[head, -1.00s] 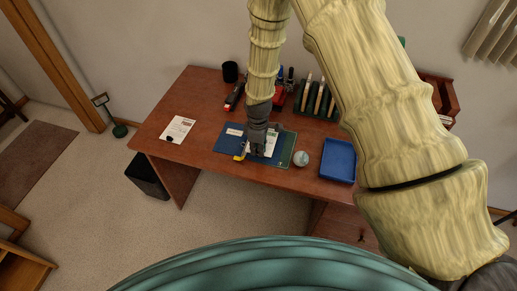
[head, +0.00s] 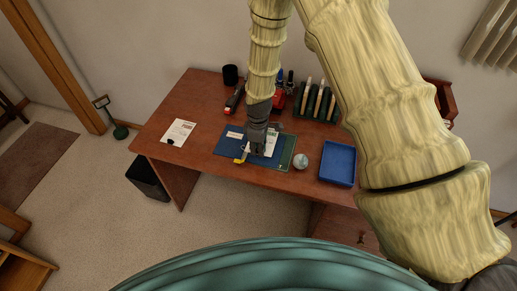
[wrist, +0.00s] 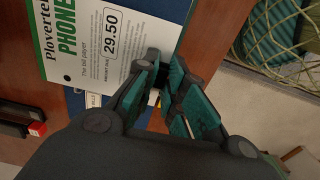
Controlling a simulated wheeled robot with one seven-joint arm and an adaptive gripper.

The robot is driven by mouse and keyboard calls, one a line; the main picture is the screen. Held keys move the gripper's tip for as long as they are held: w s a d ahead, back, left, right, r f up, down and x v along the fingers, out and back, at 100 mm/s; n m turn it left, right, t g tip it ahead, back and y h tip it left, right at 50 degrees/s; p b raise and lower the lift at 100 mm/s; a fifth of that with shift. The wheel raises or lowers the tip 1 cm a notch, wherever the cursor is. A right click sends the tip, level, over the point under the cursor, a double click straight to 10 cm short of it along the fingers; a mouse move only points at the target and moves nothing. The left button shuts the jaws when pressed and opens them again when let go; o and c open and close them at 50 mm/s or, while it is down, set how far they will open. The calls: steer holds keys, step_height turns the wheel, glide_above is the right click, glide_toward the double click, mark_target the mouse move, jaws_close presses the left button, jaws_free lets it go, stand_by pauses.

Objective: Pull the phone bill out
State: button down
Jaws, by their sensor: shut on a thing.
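The phone bill (wrist: 95,45) is a white sheet with a green band and "29.50" printed on it. In the head view the white sheet (head: 271,143) shows beside my gripper (head: 256,152), over the blue folder (head: 226,145). In the wrist view my gripper (wrist: 164,72) is shut at the bill's edge, right of the printed amount. Its fingers hide the exact contact. A white label reading "BILLS" (wrist: 93,100) shows on the blue below the bill. A small yellow piece (head: 241,157) shows near the fingers.
A green mat (head: 287,157) lies under the folder's right side. A round pale object (head: 300,160) and a blue tray (head: 338,163) are to the right. Another paper (head: 178,132) lies left.

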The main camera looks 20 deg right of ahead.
steer(key=shift+r+p, duration=0.4)
steer(key=shift+r, duration=0.4)
steer(key=shift+r, duration=0.1)
steer(key=shift+r+p, duration=1.8)
steer(key=shift+r, duration=1.1)
